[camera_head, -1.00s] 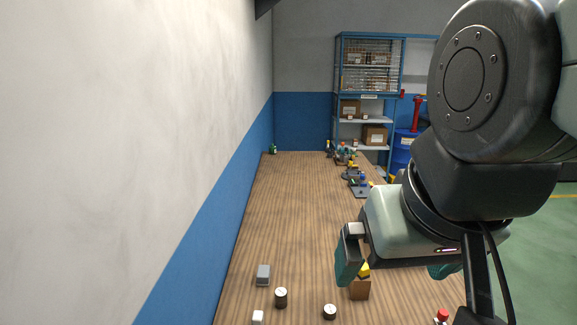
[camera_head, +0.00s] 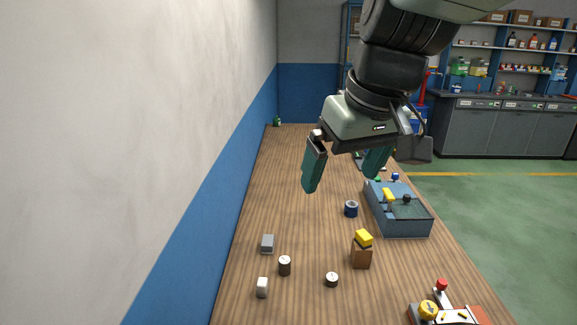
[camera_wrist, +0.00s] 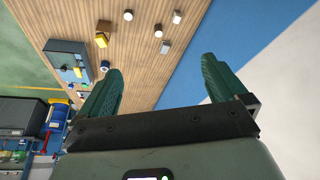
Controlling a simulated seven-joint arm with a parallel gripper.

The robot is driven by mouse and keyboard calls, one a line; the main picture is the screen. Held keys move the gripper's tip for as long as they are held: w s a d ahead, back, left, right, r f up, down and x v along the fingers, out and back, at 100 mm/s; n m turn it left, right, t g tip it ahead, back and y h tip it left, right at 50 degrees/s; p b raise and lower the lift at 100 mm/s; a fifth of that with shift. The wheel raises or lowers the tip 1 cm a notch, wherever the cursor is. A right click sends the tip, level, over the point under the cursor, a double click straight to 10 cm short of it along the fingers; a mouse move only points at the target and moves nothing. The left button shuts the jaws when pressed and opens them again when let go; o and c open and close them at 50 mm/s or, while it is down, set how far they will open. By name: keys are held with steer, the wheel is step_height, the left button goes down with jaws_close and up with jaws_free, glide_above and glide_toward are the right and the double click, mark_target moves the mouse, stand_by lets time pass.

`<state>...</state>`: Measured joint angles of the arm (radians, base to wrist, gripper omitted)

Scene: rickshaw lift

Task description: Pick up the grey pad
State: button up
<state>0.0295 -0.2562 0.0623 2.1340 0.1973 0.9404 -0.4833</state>
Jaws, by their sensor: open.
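The grey pad (camera_head: 267,243) is a small flat-topped grey block lying on the wooden table near the wall on the left. It also shows in the wrist view (camera_wrist: 165,47), beyond the fingers and between them. My gripper (camera_head: 340,174) has two dark green fingers spread wide apart with nothing between them. It hangs above the table, farther back and to the right of the pad, and does not touch it.
A dark cylinder (camera_head: 285,266) and a white block (camera_head: 262,287) stand close to the pad. Another short cylinder (camera_head: 332,280), a brown block with a yellow top (camera_head: 361,256), a blue cylinder (camera_head: 351,209) and a blue box (camera_head: 398,222) stand to the right. The wall bounds the left.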

steer(key=w+a+f+n+g+y, duration=0.1)
steer(key=w+a+f+n+y, duration=0.1)
steer(key=w+f, duration=0.45)
steer(key=w+a+f+n+g+y, duration=0.1)
steer(key=w+a+f+n, duration=0.2)
steer(key=w, duration=0.6)
steer(key=w+f+n+g+y, duration=0.1)
steer(key=w+f+n+y, duration=0.1)
steer(key=w+f, duration=0.5)
steer(key=w+f+n+y, duration=0.2)
steer(key=w+f+y, duration=0.1)
steer(key=w+f, duration=0.6)
steer(key=n+t+y, duration=0.2)
glide_toward(269, 240)
steer(key=x, duration=0.9)
steer(key=shift+w, duration=0.1)
